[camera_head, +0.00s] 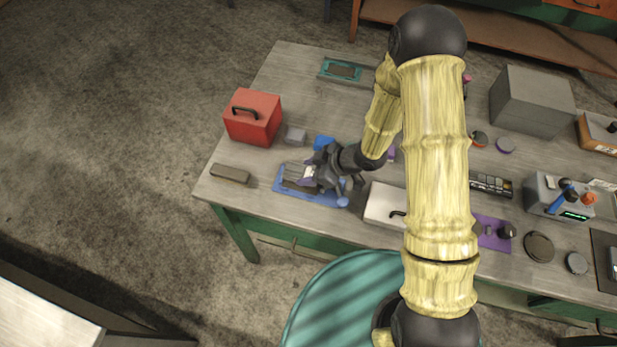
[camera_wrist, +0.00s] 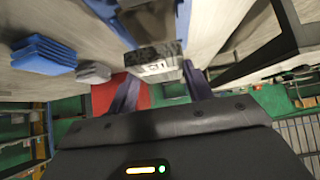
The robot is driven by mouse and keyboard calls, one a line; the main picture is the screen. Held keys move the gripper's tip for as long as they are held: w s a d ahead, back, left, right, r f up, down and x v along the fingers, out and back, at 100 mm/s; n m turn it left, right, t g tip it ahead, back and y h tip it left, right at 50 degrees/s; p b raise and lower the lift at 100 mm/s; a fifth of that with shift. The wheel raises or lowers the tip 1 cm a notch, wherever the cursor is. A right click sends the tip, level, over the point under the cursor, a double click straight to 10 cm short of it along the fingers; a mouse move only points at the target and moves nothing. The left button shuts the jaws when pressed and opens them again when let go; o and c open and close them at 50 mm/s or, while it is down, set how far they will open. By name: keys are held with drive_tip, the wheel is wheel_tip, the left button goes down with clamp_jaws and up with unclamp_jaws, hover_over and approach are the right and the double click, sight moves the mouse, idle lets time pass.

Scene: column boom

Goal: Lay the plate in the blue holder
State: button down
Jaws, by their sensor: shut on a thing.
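The blue holder (camera_head: 318,200) lies near the front left of the grey table. Its blue edges also show in the wrist view (camera_wrist: 184,20). My gripper (camera_head: 312,176) is over the holder. It is shut on the grey plate (camera_head: 293,171), whose speckled end (camera_wrist: 158,68) sits between the two dark fingers (camera_wrist: 160,92) in the wrist view. The plate is lined up over the holder, with blue on both sides of it. I cannot tell whether it touches the holder's floor. My gripper hides the plate's right end in the head view.
A red box (camera_head: 252,117) with a black handle stands behind left. A small grey block (camera_head: 295,136) and a blue block (camera_head: 325,143) are just behind the holder. A dark bar (camera_head: 230,173) lies to the left. A white case (camera_head: 383,203) stands close on the right.

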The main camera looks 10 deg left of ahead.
drive_tip(key=shift+f, duration=2)
drive_tip(key=shift+f, duration=0.1)
drive_tip(key=c, duration=0.6)
unclamp_jaws()
drive_tip(key=v, duration=1.2)
drive_tip(key=shift+s, duration=0.1)
